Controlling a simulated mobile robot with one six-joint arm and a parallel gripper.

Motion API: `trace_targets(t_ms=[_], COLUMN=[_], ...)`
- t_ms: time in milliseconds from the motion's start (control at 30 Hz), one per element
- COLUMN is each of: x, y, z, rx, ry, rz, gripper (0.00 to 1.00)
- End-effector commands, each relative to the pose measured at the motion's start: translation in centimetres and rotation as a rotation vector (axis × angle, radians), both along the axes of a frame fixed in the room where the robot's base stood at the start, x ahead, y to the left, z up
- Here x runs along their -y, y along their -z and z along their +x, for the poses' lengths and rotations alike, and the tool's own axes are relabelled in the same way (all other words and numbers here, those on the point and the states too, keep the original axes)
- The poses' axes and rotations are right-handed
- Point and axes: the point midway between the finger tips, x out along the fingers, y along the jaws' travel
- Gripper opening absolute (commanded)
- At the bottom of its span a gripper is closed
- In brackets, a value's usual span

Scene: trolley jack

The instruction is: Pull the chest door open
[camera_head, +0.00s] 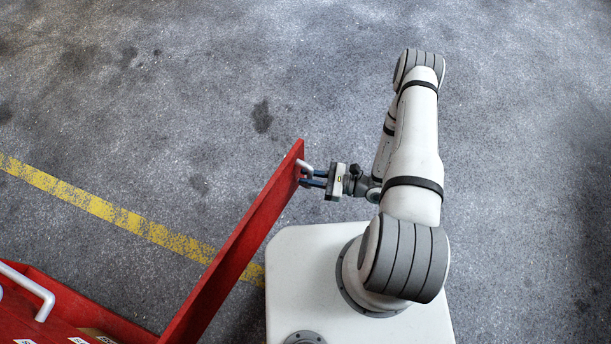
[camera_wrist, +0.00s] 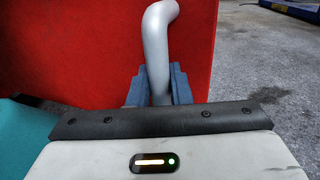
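The chest door (camera_head: 235,255) is a red panel standing swung out from the red chest (camera_head: 85,318) at lower left. Its white handle (camera_head: 305,167) is near the door's far free end. My gripper (camera_head: 312,178) reaches that handle from the right. In the wrist view, the blue fingers (camera_wrist: 159,88) sit on both sides of the grey-white door handle (camera_wrist: 158,45) and appear closed against it. The red door face (camera_wrist: 75,50) fills the background behind. The fingertips are partly hidden behind the handle and the gripper body.
A second white handle (camera_head: 30,290) is on the chest at lower left. Some items lie inside the chest near the bottom edge. A yellow floor line (camera_head: 120,215) runs behind the door. The grey floor (camera_head: 230,80) beyond is clear. My white base is right of the door.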

Motion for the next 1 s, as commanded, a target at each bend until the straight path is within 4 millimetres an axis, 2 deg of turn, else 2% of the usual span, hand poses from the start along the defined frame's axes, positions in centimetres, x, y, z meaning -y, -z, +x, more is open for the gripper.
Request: trace_targets(t_ms=[33,267,567,667,1000], x=[0.2,0.0,0.1,0.9,5.5], y=[-0.1,0.0,0.0,-0.1,-0.1], z=[0.6,0.4,0.2,0.1,-1.0], rx=[0.010,0.007,0.005,0.004,0.006], ry=[0.011,0.002,-0.002,0.000,0.002], rz=[-0.002,-0.002,-0.001,-0.002,-0.002], gripper=[0.19,0.37,0.37,0.37,0.37])
